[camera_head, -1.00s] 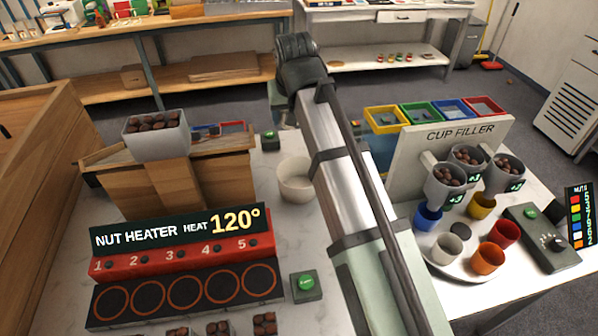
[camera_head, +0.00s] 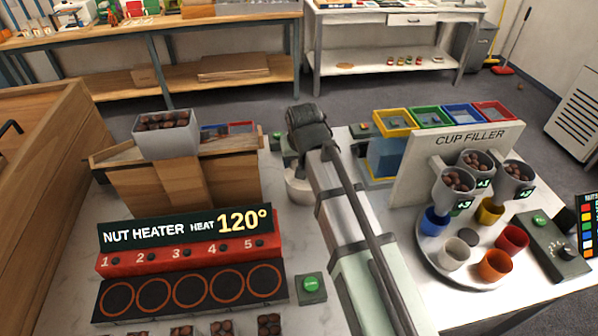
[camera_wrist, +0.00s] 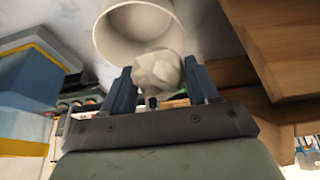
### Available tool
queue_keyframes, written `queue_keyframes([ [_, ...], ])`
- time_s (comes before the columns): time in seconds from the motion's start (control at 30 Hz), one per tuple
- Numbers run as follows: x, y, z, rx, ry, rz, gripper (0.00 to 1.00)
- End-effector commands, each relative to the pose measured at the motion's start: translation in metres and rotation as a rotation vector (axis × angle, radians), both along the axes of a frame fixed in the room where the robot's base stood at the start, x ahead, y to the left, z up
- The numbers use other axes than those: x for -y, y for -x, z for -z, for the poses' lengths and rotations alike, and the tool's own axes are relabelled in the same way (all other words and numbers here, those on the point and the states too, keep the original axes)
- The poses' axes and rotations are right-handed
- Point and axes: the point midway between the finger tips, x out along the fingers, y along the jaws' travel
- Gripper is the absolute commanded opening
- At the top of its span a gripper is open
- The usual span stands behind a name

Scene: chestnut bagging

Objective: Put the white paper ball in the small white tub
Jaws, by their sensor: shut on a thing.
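The white paper ball (camera_wrist: 158,66) is crumpled and sits between the two blue fingers of my gripper (camera_wrist: 159,76), which is shut on it in the wrist view. The small white tub (camera_wrist: 128,28) shows just beyond the ball in that view, its round mouth facing the camera. The ball overlaps the tub's near rim in the picture; I cannot tell its height above it. In the head view the tub (camera_head: 297,190) stands on the white table, partly covered by my arm. The ball and my fingers are hidden there.
The nut heater (camera_head: 185,240) and a green button box (camera_head: 311,288) stand to the left of my arm. A wooden stand with a nut hopper (camera_head: 167,135) is behind the heater. The cup filler (camera_head: 440,170) and its cups are to the right.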

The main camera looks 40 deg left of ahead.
Motion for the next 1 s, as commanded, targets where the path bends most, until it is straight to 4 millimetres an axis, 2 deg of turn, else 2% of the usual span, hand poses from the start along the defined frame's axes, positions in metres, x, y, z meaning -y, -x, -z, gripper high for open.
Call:
queue_keyframes([
  [0.03,0.001,0.000,0.006,-0.001,0.001,0.000,0.31],
  [0.27,0.000,0.000,0.019,0.000,0.000,0.000,0.31],
  [0.53,0.000,0.000,0.047,-0.001,0.001,0.000,0.31],
  [1.0,0.000,0.000,0.052,0.000,0.000,0.000,0.31],
])
